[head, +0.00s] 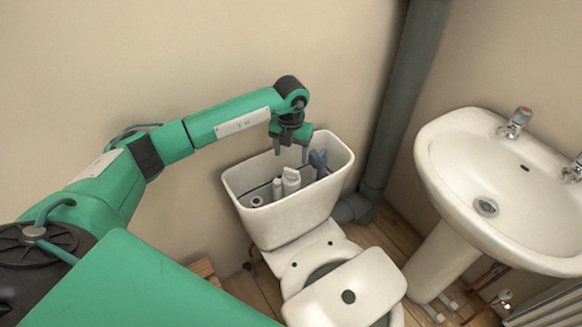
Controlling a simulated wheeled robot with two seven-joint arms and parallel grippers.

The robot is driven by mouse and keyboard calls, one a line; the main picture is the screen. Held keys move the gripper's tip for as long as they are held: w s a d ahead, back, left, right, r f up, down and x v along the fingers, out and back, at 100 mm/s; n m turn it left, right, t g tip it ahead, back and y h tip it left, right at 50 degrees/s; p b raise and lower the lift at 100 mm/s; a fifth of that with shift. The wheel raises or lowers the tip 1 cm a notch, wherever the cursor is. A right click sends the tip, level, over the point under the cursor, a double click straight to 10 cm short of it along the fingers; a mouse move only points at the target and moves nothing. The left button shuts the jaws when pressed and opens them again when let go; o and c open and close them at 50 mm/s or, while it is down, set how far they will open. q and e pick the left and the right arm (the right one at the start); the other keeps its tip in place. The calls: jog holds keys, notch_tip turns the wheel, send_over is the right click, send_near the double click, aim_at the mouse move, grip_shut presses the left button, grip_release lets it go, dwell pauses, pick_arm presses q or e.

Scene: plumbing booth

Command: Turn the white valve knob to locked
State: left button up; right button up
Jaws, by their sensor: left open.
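My left gripper (291,152) points down over the open toilet cistern (292,222). Its two fingers are apart, with nothing seen between them. A white valve part with a knob-like top (291,176) stands upright inside the cistern, just below the fingertips in the picture. The gripper appears to be above it, and I cannot tell the exact gap. The knob's lock marking is too small to read. My right gripper is not in view.
A blue-grey fitting (318,160) stands right of the white valve inside the cistern. The cistern rim surrounds both. A grey pipe (402,95) rises behind at right, and a washbasin (505,185) stands further right.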

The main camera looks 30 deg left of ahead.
aim_at(291, 170)
pick_arm(q)
notch_tip(291, 170, down, 7)
dwell(0.3)
jog(key=c, duration=1)
